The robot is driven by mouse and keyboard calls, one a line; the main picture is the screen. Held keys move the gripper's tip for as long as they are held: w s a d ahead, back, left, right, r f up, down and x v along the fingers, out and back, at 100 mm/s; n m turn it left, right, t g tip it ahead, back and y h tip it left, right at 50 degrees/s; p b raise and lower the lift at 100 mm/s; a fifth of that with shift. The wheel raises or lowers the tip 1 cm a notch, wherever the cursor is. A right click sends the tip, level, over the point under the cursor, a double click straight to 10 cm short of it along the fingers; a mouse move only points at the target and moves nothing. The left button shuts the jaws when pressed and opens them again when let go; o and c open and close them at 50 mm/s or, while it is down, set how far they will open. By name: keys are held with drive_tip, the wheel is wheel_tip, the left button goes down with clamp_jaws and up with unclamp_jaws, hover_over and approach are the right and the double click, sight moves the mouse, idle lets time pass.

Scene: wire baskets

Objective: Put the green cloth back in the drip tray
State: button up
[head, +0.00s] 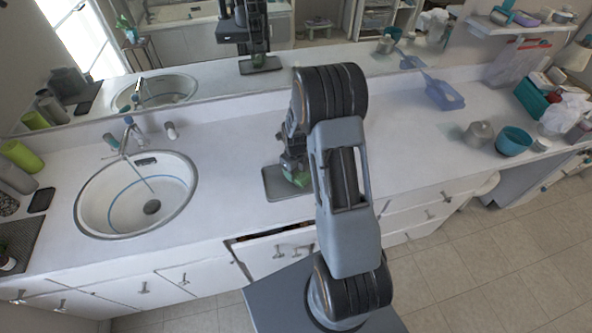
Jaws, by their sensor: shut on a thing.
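The green cloth (301,181) shows as a small green patch under my gripper (294,168), partly hidden by my arm. My gripper points down and is shut on the cloth. The flat grey-green drip tray (272,187) lies on the white counter right beneath them, its right part hidden behind my arm. The cloth is over the tray in the picture; I cannot tell whether it touches the tray.
A round sink (100,203) with a faucet is to the left. A drawer (275,241) below is slightly open. A mirror runs behind the counter.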

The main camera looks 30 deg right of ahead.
drive_tip(key=shift+f, duration=0.15)
drive_tip(key=o, duration=0.9)
idle(0.4)
drive_tip(key=shift+r+p, duration=2.55)
drive_tip(key=shift+r, duration=1.5)
wheel_tip(320, 180, up, 14)
drive_tip(key=shift+f+b, duration=0.1)
drive_tip(key=shift+b, duration=1)
